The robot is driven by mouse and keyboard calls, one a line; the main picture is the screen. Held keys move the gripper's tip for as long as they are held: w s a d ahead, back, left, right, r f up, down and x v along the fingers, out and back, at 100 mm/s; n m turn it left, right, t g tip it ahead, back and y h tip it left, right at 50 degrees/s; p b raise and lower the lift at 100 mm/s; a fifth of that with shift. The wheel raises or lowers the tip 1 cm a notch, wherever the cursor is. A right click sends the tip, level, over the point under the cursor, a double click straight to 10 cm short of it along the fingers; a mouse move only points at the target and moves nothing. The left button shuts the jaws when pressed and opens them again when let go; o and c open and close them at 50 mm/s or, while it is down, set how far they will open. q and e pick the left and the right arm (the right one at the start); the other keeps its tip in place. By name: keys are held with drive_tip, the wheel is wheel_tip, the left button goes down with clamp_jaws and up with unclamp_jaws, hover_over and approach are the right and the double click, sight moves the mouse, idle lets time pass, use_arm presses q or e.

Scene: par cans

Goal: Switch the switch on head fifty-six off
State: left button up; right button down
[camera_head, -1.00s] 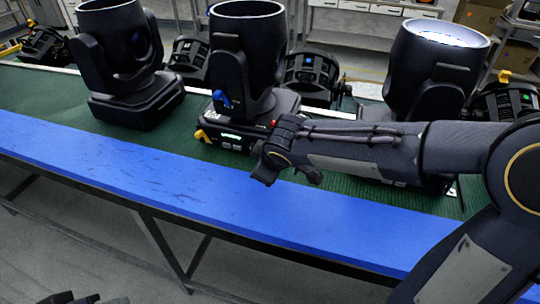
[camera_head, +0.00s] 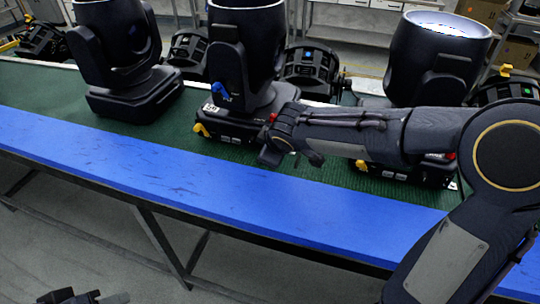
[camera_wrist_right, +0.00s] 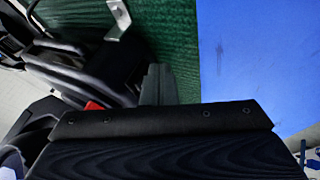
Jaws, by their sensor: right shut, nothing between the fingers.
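The middle moving head (camera_head: 240,60) stands upright on the bench, with a small white label (camera_head: 211,108) on its base that I cannot read surely. The display on its base front (camera_head: 225,130) looks dark. A small red switch (camera_head: 272,118) shows at the base's right side, and red also shows in the right wrist view (camera_wrist_right: 93,105). My right gripper (camera_head: 268,158) is shut and empty, just in front of that base's right corner; its fingers show in the right wrist view (camera_wrist_right: 158,85), close beside the red part. Contact cannot be told. My left gripper (camera_head: 85,298) is partly cut off at the bottom left.
Another moving head (camera_head: 125,60) stands to the left, and one with a glowing top (camera_head: 440,60) to the right, partly behind my right arm. Black par cans (camera_head: 310,70) stand behind. The blue bench edge (camera_head: 120,155) in front is clear.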

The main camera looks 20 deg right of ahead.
drive_tip(key=shift+f+t+h+b, duration=0.3)
drive_tip(key=shift+f+t+b, duration=0.3)
drive_tip(key=shift+b, duration=2.3)
drive_tip(key=shift+d+r+b, duration=0.1)
drive_tip(key=shift+r+b, duration=0.15)
drive_tip(key=shift+b, duration=0.1)
drive_tip(key=shift+w+r, duration=0.1)
drive_tip(key=shift+r, duration=0.05)
